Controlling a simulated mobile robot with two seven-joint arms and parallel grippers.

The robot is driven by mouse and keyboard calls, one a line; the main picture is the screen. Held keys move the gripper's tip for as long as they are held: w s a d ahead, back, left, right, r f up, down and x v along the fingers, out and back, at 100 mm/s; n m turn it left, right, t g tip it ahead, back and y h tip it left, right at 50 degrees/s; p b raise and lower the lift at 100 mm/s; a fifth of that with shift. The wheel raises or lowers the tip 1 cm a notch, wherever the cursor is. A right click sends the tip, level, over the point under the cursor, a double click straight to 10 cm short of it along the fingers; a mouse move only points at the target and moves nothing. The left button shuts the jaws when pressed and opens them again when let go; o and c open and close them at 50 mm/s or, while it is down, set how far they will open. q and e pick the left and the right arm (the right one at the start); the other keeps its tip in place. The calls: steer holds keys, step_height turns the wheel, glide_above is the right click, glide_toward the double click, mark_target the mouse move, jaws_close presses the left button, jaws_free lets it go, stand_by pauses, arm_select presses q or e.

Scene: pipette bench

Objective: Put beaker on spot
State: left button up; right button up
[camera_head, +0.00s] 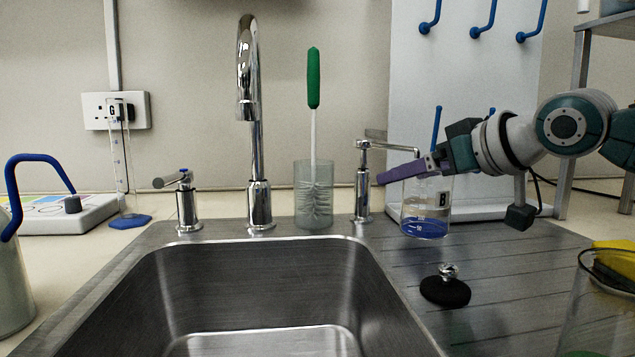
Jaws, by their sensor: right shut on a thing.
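A clear glass beaker (412,207) with a "B" label and blue in its bottom is at the right rear of the sink, over the ribbed drainboard (510,268). My right gripper (404,171) comes in from the right and is shut on the beaker at its upper rim, with a purple finger across it. The beaker looks upright. I cannot tell whether its base touches the drainboard. No marked spot is clearly visible. My left gripper is not in view.
A black plug (445,291) with a metal knob lies on the drainboard in front of the beaker. The sink basin (240,280) is empty. A glass vessel (590,318) is at lower right.

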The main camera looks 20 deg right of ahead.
steer(key=shift+f, duration=0.7)
steer(key=shift+s, duration=0.15)
steer(key=shift+f, duration=0.1)
steer(key=o, duration=1.2)
steer(key=shift+f, duration=0.1)
